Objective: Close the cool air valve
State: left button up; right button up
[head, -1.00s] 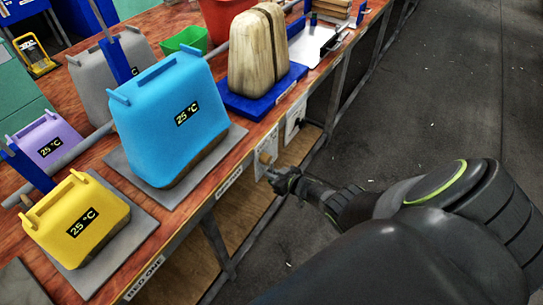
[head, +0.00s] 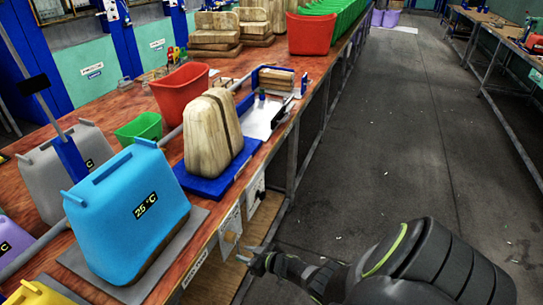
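Two white panels are fixed to the bench's front edge. The nearer panel (head: 230,231) carries a tan knob (head: 230,237), and the farther panel (head: 256,190) carries a darker fitting. I cannot tell from the labels which one is the cool air valve. My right gripper (head: 243,260) is low in front of the nearer panel, just below and right of its knob. Whether it touches the knob is unclear. Its fingers are too small and dark to show if they are open or shut. My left gripper is out of view.
A blue 25 °C press block (head: 125,215) stands on the bench (head: 190,240). A wooden form (head: 212,130) sits on a blue base behind it. Red bins (head: 182,92) and a green bin (head: 140,128) are farther back.

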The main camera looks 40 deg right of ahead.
jog(key=p+v, duration=0.4)
jog(key=v, duration=0.9)
jog(key=shift+s+p, duration=0.2)
jog(key=shift+p, duration=0.1)
